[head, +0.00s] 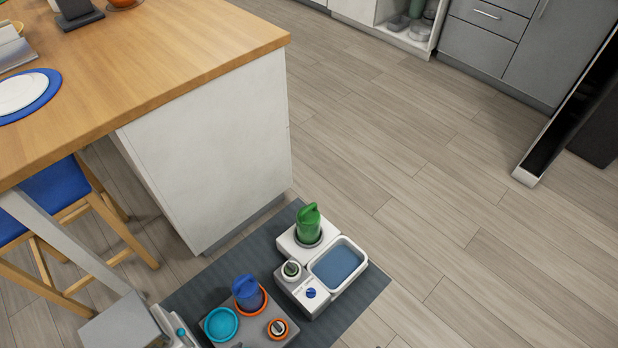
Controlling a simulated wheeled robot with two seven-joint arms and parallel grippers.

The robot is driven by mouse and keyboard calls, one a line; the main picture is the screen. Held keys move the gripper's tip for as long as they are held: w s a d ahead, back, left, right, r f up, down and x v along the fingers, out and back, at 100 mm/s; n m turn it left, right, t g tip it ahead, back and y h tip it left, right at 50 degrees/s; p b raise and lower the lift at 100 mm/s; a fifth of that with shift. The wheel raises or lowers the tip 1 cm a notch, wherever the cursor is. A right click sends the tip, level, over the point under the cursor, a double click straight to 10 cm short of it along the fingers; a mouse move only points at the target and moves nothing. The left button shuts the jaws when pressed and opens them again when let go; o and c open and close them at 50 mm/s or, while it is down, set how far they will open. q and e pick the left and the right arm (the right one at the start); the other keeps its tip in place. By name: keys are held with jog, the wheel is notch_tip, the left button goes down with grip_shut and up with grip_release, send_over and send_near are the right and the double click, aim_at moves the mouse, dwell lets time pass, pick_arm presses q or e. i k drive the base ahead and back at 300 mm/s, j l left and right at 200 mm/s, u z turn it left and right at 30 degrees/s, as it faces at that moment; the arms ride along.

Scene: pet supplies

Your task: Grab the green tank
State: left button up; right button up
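The green tank (308,224) stands upright on a white base, on a dark grey mat (373,287) on the floor. It is next to a white tray with a blue-grey inside (338,263). A similar blue tank (248,292) stands nearer, in an orange ring on a grey base. A grey arm-like part comes in at the lower left; I cannot make out gripper fingers on it. No right gripper shows, and nothing is touching the green tank.
A wooden-topped counter (190,50) with a white side panel (215,150) rises at the left, close to the mat. A blue-seated stool (62,188) is under its edge. A teal bowl (221,324) sits by the blue tank. Open wooden floor (450,180) lies to the right.

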aim_at(308, 218)
jog(key=i+l+u, duration=0.2)
jog(key=l, duration=0.15)
jog(key=i+l+u, duration=0.15)
jog(key=l, duration=0.25)
jog(key=i+l+u, duration=0.2)
jog(key=l, duration=0.2)
jog(key=i+l+u, duration=0.2)
jog(key=l, duration=0.2)
jog(key=l+u, duration=0.2)
jog(key=l, duration=0.2)
jog(key=l+u, duration=0.15)
jog(key=l, duration=0.3)
jog(key=i, duration=0.05)
